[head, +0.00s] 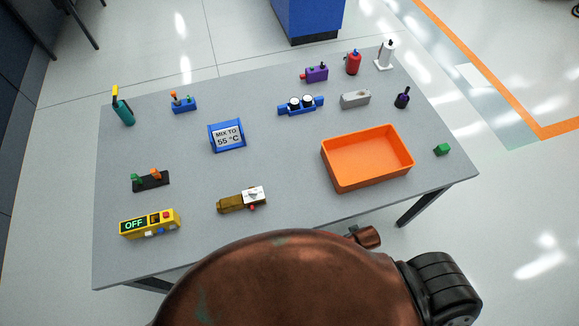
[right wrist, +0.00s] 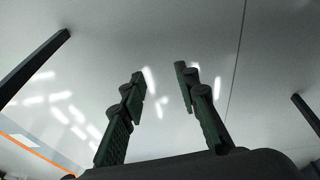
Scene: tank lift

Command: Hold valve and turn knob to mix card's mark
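The valve (head: 231,204) is a brass-coloured body lying near the table's front edge in the head view. It has a white plate (head: 254,193) on its right end and a small red part (head: 253,207) at its front. The plate's marks are too small to read. The blue-framed card (head: 227,136) stands behind it and reads "MIX TO 55 °C". My right gripper (right wrist: 160,80) shows in the right wrist view, its two dark fingers apart with nothing between them, over bare floor. It is away from the valve. My left gripper is not in view.
A yellow box (head: 150,224) reading "OFF" stands left of the valve. An orange tray (head: 367,158) stands to the right. Several small fixtures line the table's back. The grey table (head: 285,150) is clear between valve and card. A rounded copper-coloured form hides part of the front edge.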

